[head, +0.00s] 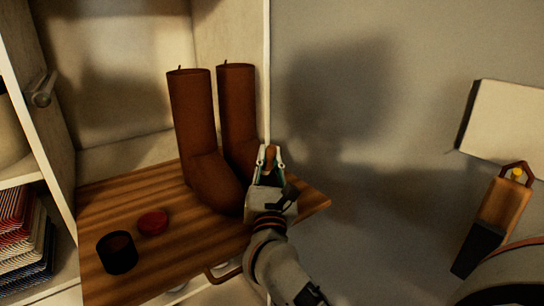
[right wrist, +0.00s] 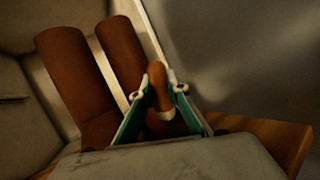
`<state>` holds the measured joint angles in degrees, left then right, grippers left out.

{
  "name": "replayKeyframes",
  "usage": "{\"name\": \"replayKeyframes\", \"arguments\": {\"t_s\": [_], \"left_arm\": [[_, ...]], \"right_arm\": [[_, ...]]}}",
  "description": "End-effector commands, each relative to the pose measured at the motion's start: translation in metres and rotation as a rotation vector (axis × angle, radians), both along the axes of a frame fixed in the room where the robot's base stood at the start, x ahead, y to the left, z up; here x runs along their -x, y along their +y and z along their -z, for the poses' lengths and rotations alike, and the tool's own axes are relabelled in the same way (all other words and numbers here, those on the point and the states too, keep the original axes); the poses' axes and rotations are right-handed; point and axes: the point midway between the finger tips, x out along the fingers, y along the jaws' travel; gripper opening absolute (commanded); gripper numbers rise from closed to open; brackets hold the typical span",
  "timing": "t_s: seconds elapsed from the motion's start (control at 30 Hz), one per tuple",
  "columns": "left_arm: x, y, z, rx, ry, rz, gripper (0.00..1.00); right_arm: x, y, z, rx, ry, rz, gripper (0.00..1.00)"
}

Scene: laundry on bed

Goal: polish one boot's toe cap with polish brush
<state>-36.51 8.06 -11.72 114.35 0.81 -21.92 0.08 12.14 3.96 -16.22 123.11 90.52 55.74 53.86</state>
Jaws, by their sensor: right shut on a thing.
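Two tall brown boots stand upright side by side on a wooden board, the left boot (head: 205,150) with its toe toward me and the right boot (head: 238,110) partly behind it. Both also show in the right wrist view, left boot (right wrist: 75,75) and right boot (right wrist: 122,55). My right gripper (head: 269,153) is shut on the polish brush (right wrist: 157,85), whose brown rounded handle rises between the fingers, with a pale band below. The brush's lower part is hidden. The gripper is beside the boots, to the right of the left boot's toe. My left gripper is not in view.
The wooden board (head: 185,205) also carries a dark round tin (head: 117,253) and a red round lid (head: 153,222). Folded striped cloths (head: 22,235) lie on a shelf at left. A brown and black object (head: 500,215) hangs at right.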

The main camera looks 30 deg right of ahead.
Motion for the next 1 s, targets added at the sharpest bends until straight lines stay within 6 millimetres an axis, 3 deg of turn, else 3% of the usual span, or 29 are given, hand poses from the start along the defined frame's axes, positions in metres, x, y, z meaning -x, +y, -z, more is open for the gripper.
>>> {"name": "replayKeyframes", "arguments": {"t_s": [0.6, 1.0], "left_arm": [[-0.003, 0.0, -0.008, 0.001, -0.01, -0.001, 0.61], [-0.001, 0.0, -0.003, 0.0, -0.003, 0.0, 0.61]], "right_arm": [[-0.002, -0.04, -0.001, 0.001, -0.003, 0.002, 0.0], [-0.003, -0.026, 0.004, -0.002, -0.001, -0.001, 0.0]]}}
